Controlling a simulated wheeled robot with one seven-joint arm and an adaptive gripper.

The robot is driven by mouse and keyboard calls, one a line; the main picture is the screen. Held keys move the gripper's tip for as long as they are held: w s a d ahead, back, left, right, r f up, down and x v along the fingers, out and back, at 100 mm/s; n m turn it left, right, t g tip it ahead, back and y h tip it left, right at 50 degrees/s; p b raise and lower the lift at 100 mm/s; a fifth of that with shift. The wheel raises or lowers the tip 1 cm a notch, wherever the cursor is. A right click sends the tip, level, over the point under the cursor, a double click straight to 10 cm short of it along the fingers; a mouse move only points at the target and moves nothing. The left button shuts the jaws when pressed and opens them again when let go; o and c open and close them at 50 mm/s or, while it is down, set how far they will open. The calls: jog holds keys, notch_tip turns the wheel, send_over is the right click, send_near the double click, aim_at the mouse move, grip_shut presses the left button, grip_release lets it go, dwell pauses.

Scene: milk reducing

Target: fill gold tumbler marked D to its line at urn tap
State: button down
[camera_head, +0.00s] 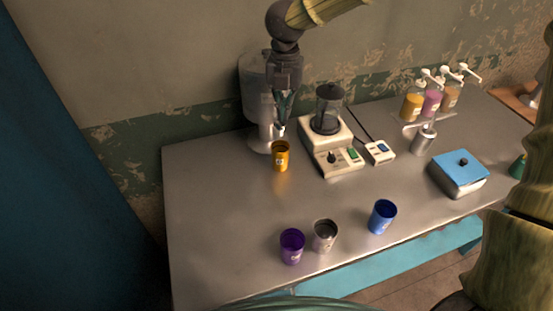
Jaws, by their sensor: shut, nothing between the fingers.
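The gold tumbler (280,157) stands upright on the metal table, just in front of the urn's foot. A pale mark shows on its side, too small to read; its line and the liquid level cannot be made out. The urn (254,92) is a grey, cloudy cylinder on a stand at the back of the table. My gripper (281,122) points down in front of the urn, above the gold tumbler. It is shut and empty. It hides most of the urn's tap, and I cannot tell whether the fingers touch the tap.
A blender-like machine (334,149) stands close right of the tumbler, with a small switch box (380,151). Purple (291,247), grey (325,236) and blue (382,217) tumblers stand near the front edge. Pump bottles (432,101) and a blue-lidded box (460,173) are at right. The table's left is clear.

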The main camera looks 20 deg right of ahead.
jog(key=shift+f, duration=1.05)
dwell(7.0)
